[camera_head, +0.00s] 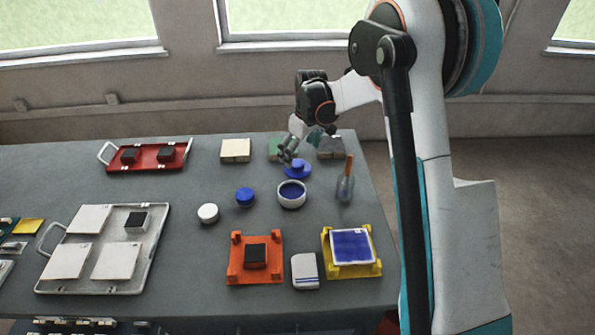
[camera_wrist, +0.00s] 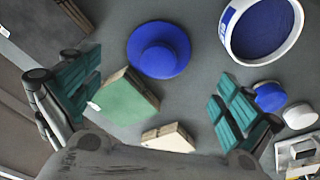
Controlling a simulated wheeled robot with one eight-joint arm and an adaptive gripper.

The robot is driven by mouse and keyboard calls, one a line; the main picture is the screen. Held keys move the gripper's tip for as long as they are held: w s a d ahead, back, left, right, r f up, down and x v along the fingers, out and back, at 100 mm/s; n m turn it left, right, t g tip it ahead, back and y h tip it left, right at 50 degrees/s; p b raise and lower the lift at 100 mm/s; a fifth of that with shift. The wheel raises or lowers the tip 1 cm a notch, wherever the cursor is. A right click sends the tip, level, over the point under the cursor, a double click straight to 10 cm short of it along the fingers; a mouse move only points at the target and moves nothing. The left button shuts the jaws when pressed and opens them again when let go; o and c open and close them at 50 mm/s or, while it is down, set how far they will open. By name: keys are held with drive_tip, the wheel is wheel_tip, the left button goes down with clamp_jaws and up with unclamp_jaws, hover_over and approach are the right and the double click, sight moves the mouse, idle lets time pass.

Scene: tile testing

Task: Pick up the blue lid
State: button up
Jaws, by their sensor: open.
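The blue lid (camera_head: 298,170) is a flat round disc with a raised round knob. It lies on the grey table, just behind the white bowl (camera_head: 291,203) with blue contents. In the wrist view the lid (camera_wrist: 144,60) is at top centre, fully visible, and the bowl (camera_wrist: 228,22) is to its right. My gripper (camera_head: 288,152) hangs above the table by the lid's back left side. In the wrist view my gripper (camera_wrist: 158,100) has its teal finger pads wide apart and nothing between them in its grasp. The lid lies beyond the fingertips, apart from them.
A green tile stack (camera_head: 277,148) and cream tiles (camera_head: 235,151) lie behind the lid. A blue round piece (camera_head: 245,197) and a white one (camera_head: 208,213) stand left of the bowl.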

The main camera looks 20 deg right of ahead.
sight(298, 163)
drive_tip(key=shift+w+a+f+b, duration=0.1)
drive_tip(key=shift+w+f+b, duration=0.15)
drive_tip(key=shift+f+b, duration=0.8)
drive_tip(key=shift+w+a+f+b, duration=0.1)
drive_tip(key=shift+w+f+b, duration=0.1)
drive_tip(key=shift+f, duration=1.6)
drive_tip(key=shift+r, duration=0.1)
drive_tip(key=c, duration=1.1)
drive_tip(key=shift+s, duration=0.1)
